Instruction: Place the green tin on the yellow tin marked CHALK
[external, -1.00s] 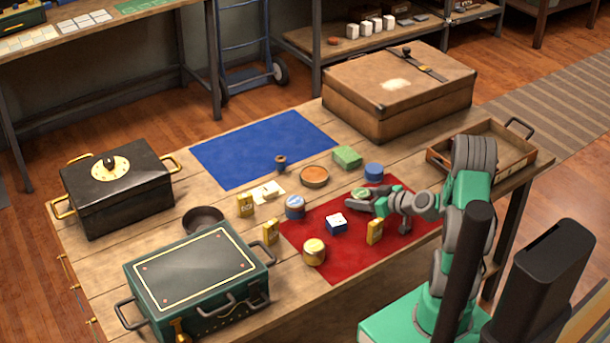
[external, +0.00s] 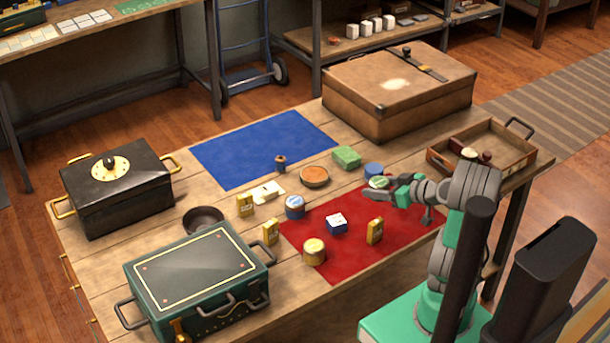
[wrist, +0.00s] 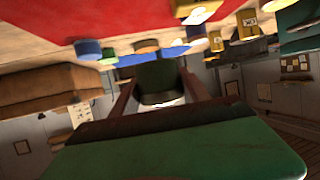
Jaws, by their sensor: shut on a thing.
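My gripper (external: 376,193) is shut on the green tin (external: 379,182), a short round tin with a pale top. It is held above the far right part of the red mat (external: 350,252); the tin also shows dark between my fingers in the wrist view (wrist: 157,78). A round yellow tin (external: 314,252) stands upright near the mat's front left edge, apart from my gripper. Upright yellow boxes stand on the mat (external: 375,231) and left of it (external: 245,206) (external: 271,232). I cannot read CHALK on any of them.
A green case (external: 197,270) is at front left.

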